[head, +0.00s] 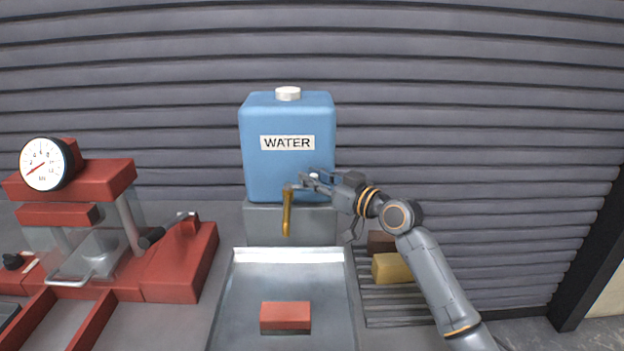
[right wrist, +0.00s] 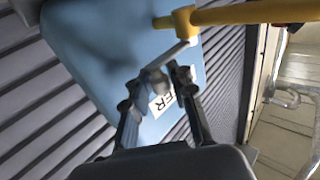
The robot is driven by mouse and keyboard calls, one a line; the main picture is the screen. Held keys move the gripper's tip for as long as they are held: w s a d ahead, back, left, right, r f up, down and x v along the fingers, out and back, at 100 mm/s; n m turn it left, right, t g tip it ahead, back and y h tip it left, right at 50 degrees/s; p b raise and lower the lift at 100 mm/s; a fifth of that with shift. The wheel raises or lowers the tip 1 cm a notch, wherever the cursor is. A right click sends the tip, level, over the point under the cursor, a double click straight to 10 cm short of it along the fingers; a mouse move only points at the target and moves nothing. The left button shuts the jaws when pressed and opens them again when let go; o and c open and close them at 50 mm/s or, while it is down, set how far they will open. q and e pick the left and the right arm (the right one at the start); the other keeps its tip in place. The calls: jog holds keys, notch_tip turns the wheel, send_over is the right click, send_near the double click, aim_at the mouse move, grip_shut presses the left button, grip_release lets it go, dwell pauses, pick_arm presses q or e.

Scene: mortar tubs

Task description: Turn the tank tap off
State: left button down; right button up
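The blue water tank (head: 287,112) stands on a grey block (head: 290,225) against the wall. Its brass tap (head: 287,212) hangs at the tank's front, with the spout pointing down. In the right wrist view the yellow tap (right wrist: 225,16) has a grey lever (right wrist: 170,56) reaching toward my fingers. My right gripper (head: 308,183) is at the top of the tap, in front of the tank's lower right part. In the wrist view its fingers (right wrist: 155,80) are apart, with the lever's end between them; contact is unclear. My left gripper is out of view.
A metal tray (head: 240,300) below the tap holds a red block (head: 285,314). A red press with a gauge (head: 45,163) stands at the left. A yellow block (head: 391,268) and a dark brown block lie on a slatted rack (head: 390,310) at the right.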

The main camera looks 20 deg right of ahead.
jog(key=shift+o, duration=0.6)
jog(key=shift+d, duration=0.1)
jog(key=shift+s, duration=0.2)
jog(key=v, duration=1.1)
jog(key=shift+s+d, duration=0.2)
jog(key=shift+s, duration=0.15)
